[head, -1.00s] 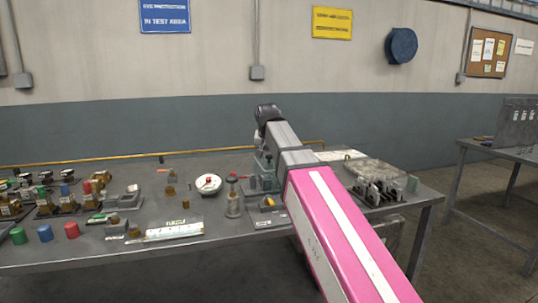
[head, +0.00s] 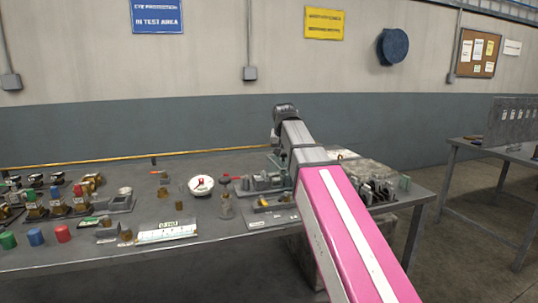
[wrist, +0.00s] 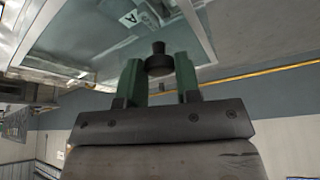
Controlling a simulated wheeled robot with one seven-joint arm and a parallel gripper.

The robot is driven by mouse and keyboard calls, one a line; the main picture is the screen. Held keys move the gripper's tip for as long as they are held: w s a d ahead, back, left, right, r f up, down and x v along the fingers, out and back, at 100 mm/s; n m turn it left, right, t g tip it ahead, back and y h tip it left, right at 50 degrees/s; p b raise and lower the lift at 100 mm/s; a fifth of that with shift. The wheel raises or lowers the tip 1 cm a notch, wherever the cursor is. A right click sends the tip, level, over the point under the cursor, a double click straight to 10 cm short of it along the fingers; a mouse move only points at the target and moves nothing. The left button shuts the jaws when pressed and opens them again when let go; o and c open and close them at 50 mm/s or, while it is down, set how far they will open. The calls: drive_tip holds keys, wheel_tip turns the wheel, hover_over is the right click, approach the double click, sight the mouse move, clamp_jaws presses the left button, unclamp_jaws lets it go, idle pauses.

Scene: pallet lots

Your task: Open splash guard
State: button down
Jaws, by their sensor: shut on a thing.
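The splash guard appears in the wrist view as a clear, pale-framed panel (wrist: 100,35) above and left of the fingers. A dark round knob (wrist: 158,62) sits between the two green fingers of my gripper (wrist: 159,80), which is shut on it. Whether the knob is fixed to the guard is not clear. In the head view my pink and grey arm reaches over the bench's right half, and it mostly hides the gripper and the guard.
The grey bench (head: 170,255) holds several small fittings, a white dial (head: 201,186), a glass bottle (head: 226,207) and coloured cylinders at the left. Metal parts (head: 377,190) stand right of my arm. A second table (head: 500,150) stands at the right.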

drive_tip(key=w+d, duration=0.1)
drive_tip(key=d, duration=0.2)
drive_tip(key=w+d, duration=0.1)
drive_tip(key=d, duration=0.2)
drive_tip(key=w+d, duration=0.1)
drive_tip(key=d, duration=0.3)
drive_tip(key=shift+d, duration=0.1)
drive_tip(key=c, duration=0.8)
unclamp_jaws()
drive_tip(key=v, duration=1)
drive_tip(key=shift+s+r, duration=0.25)
drive_tip(key=shift+r, duration=0.1)
